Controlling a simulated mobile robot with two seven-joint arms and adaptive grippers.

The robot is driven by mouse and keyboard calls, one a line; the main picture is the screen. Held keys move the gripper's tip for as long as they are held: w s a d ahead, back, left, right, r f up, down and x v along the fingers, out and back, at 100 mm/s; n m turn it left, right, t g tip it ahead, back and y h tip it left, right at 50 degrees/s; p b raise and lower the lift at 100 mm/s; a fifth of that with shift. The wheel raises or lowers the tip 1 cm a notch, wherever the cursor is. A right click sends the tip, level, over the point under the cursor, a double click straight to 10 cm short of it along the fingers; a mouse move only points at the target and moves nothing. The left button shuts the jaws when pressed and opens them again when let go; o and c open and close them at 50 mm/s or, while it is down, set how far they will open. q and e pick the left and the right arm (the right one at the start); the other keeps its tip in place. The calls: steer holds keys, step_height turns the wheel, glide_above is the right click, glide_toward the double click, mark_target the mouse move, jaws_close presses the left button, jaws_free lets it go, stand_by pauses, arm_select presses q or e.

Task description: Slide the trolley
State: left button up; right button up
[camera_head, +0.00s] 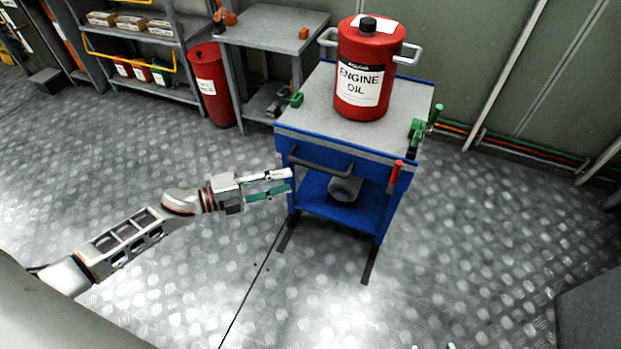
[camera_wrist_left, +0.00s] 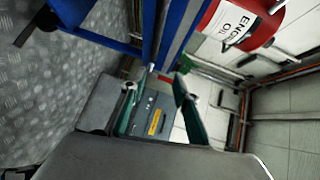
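The blue trolley (camera_head: 287,144) with a grey top stands right of centre in the head view. Its dark bar handle (camera_head: 318,164) is on the front side. A red engine oil can (camera_head: 365,85) stands upright on top. My left gripper (camera_head: 291,180) is just left of the trolley's front, near and slightly below the handle's left end. Its fingers are apart with nothing visible between them. The wrist view shows the blue frame (camera_wrist_left: 115,38) and the can (camera_wrist_left: 235,22) beyond the open fingers. Small pale tips at the head view's bottom edge may be my right gripper (camera_head: 433,346).
A grey side table (camera_head: 272,22) and a red drum (camera_head: 212,85) stand behind left of the trolley. Shelves (camera_head: 145,60) are further left. A wall with low pipes (camera_head: 530,150) runs behind right. The floor in front and to the right is mostly clear.

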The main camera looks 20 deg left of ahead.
arm_select(q)
steer(key=w+d+f+b, duration=0.1)
steer(key=w+d+f, duration=0.2)
steer(key=w+d, duration=0.1)
steer(key=shift+w+d+f, duration=0.2)
steer(key=shift+d+f, duration=0.15)
steer(key=shift+d, duration=0.5)
arm_select(e)
steer(key=shift+w+a+r, duration=0.25)
steer(key=shift+a+r, duration=0.05)
steer(key=shift+a, duration=0.3)
arm_select(q)
jaws_close()
jaws_free()
steer(key=shift+s+a, duration=0.1)
steer(key=shift+a, duration=0.05)
arm_select(e)
steer(key=shift+r, duration=0.1)
